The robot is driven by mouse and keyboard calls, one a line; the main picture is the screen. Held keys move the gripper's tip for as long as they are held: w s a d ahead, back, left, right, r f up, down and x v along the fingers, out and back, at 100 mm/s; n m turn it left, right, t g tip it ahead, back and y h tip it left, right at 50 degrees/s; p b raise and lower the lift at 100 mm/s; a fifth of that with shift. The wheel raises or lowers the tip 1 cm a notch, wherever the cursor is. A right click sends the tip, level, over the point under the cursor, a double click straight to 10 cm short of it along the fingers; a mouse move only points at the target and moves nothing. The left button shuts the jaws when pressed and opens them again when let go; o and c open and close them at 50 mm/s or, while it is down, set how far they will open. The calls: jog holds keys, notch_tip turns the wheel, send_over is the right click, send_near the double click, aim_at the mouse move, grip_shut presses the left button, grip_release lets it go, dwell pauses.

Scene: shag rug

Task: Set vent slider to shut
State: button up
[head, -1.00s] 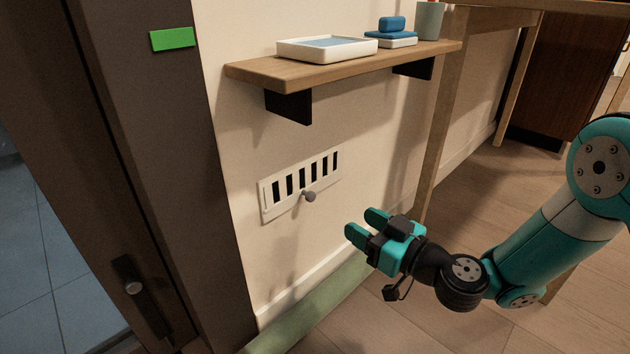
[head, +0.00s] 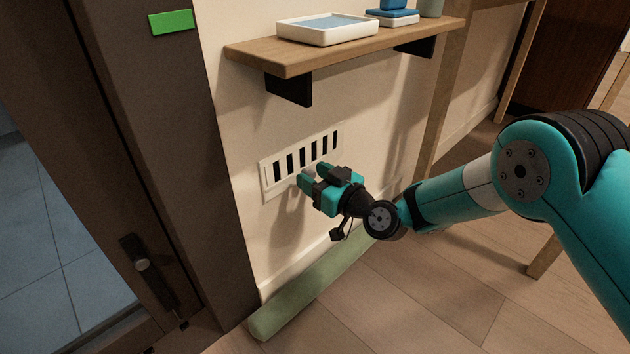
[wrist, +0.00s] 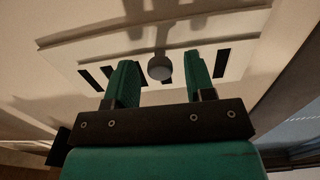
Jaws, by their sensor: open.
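The vent (head: 270,180) is a white wall plate with a row of dark upright slots, low on the wall under the shelf. In the wrist view the vent plate (wrist: 60,45) spans the upper part. Its slider knob (wrist: 160,66) is a round grey knob there, lying between my two fingers with a gap on each side. My gripper (head: 305,178) is teal with dark parts, open, with its fingertips close in front of the vent. It also shows in the wrist view (wrist: 160,80). In the head view my gripper mostly hides the knob. The slots look dark and open.
A wooden shelf (head: 340,47) on black brackets juts out above the vent, holding a white tray (head: 327,35) and a blue item. A dark door frame (head: 170,130) stands to the left. A green roll (head: 318,290) lies on the floor along the wall below.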

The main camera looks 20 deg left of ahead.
jog(key=shift+a, duration=0.2)
jog(key=shift+c, duration=0.2)
grip_shut()
jog(key=shift+w+d+b, duration=0.3)
jog(key=shift+w+d, duration=0.05)
jog(key=shift+w, duration=0.5)
jog(key=shift+w+d, duration=0.15)
jog(key=shift+w, duration=0.15)
jog(key=shift+o, duration=0.2)
grip_release()
